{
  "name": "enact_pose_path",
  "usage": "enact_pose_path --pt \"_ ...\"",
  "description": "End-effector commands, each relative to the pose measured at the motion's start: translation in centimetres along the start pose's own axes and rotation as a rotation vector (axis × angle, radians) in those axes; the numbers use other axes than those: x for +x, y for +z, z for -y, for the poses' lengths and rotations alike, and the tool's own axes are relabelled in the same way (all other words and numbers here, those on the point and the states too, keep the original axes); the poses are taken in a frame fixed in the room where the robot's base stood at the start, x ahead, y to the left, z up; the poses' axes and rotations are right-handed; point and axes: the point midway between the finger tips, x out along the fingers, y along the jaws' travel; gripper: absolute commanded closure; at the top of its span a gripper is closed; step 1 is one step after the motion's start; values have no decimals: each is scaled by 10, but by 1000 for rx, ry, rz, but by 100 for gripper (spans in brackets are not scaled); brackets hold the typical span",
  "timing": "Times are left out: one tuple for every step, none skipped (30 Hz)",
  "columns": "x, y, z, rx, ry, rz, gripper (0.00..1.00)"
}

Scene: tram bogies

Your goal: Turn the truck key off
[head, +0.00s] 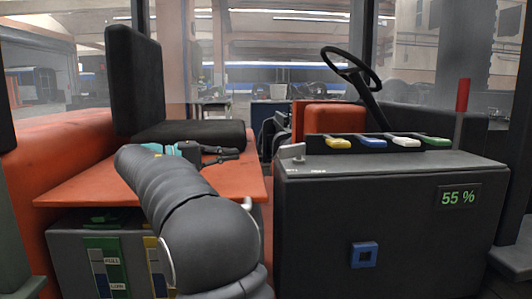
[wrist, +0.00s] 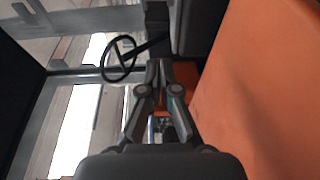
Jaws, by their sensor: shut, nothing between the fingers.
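A small light-grey key or lever (head: 292,152) sits on the top left corner of the dark console (head: 330,225) in the head view. Small white marks lie in front of it, too small to read. My gripper (head: 236,154) is left of the key, above the orange surface, and points right toward the console. The gripper is apart from the key and holds nothing. In the wrist view its fingers (wrist: 160,68) are close together, and I cannot make out the key there.
Yellow, blue, white and green levers (head: 373,143) line the console top, with a red-tipped stick (head: 462,96) at right. A steering wheel (head: 350,68) rises behind. The black seat (head: 188,134) is left. A display (head: 459,197) reads 55 %.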

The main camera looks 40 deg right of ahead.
Motion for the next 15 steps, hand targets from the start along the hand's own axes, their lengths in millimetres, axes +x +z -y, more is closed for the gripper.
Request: enact_pose_path --pt "1 -2 -1 6 12 9 100" --pt "2 -3 -2 8 18 13 100" --pt "5 -3 -3 10 23 18 100" --pt "8 -3 -3 11 25 21 100" --pt "11 -3 -4 11 25 23 100" --pt "17 -2 -4 11 25 27 100" --pt "21 -2 -4 11 25 28 100" --pt "26 -1 -4 11 25 29 100" --pt "33 -1 -4 10 24 30 100" --pt "39 -1 -4 10 24 31 100" --pt "45 0 -4 10 24 32 100" --pt "52 0 -4 10 24 31 100" --pt "58 0 -4 9 24 32 100" --pt "64 0 -4 9 24 32 100" --pt "71 0 -5 9 23 30 100"
